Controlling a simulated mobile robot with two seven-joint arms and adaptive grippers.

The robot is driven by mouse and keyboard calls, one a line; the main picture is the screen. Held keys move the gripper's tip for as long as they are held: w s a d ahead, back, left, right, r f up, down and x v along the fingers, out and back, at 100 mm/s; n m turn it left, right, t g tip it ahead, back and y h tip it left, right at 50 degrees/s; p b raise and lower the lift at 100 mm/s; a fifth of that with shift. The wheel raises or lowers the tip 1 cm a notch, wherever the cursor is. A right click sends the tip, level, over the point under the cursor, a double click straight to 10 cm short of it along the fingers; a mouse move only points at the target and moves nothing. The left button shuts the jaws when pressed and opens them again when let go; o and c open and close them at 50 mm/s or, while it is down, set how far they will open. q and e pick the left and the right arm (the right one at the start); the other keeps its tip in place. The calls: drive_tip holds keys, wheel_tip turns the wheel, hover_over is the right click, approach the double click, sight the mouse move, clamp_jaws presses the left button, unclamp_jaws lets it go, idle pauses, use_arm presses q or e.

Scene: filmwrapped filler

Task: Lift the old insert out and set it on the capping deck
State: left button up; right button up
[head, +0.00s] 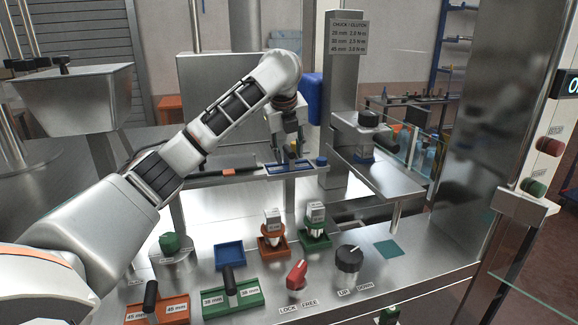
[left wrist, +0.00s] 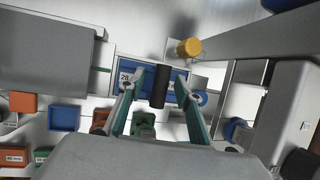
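The blue insert (left wrist: 125,68), with a label reading 28, lies in the steel track under my left gripper (left wrist: 158,84). Its upright black handle (left wrist: 158,90) stands between the two teal fingers, with a gap on each side. In the head view the blue insert (head: 278,171) shows at the end of the track, below my left gripper (head: 288,158). The fingers are apart and not closed on the handle. The steel deck (head: 215,222) spreads in front of and below the track. My right gripper is out of view.
An empty-looking blue tray (head: 229,255) sits on the deck. An orange 45 mm insert (head: 170,309) and a green 38 mm insert (head: 245,296) lie at the front. A red lever (head: 297,274) and black knob (head: 348,262) stand right of them. A steel post (head: 342,90) rises beside the track.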

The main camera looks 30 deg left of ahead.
sight(289, 148)
use_arm(q)
clamp_jaws()
idle(0.3)
wheel_tip(289, 148, up, 20)
idle(0.5)
drive_tip(key=shift+r, duration=0.1)
drive_tip(key=shift+r, duration=1.4)
